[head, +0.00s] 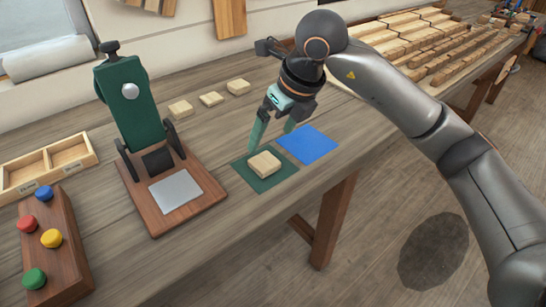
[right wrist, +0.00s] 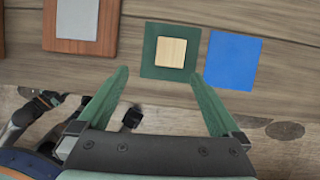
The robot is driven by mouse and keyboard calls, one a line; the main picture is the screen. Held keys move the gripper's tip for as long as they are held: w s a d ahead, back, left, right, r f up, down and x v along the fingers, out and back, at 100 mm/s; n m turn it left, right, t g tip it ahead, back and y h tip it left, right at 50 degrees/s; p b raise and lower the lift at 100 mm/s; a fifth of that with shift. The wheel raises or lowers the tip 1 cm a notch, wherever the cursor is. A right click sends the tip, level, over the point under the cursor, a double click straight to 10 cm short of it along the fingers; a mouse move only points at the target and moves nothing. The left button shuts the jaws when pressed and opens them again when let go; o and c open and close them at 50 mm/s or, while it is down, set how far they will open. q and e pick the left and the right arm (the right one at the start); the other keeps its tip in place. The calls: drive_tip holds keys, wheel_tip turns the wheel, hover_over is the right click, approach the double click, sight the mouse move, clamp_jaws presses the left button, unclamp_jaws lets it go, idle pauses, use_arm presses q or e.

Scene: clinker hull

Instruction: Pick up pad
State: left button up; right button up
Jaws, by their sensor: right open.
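A pale wooden pad (head: 264,164) lies flat on a green square mat (head: 284,178) near the table's front edge. It also shows in the right wrist view (right wrist: 171,53), on the green mat (right wrist: 150,70) and just beyond the fingertips. My right gripper (head: 272,143) is open above and behind the pad, with its green fingers pointing down. In the right wrist view the fingers (right wrist: 158,77) are spread wider than the pad, with nothing between them. My left gripper is not in view.
A blue mat (head: 308,145) lies right of the green one. Several similar pale blocks (head: 211,99) sit behind. A green press (head: 132,105) on a wooden base stands to the left. A button block (head: 55,250) and divided tray (head: 48,167) are farther left.

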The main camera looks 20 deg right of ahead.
sight(264, 161)
drive_tip(key=shift+h, duration=0.3)
drive_tip(key=x, duration=0.4)
drive_tip(key=d+x, duration=0.1)
drive_tip(key=x, duration=0.6)
drive_tip(key=shift+w+d+f+p, duration=0.1)
drive_tip(key=shift+w+f+p, duration=0.25)
drive_tip(key=shift+w, duration=0.15)
drive_tip(key=shift+r, duration=0.1)
drive_tip(key=c, duration=1.3)
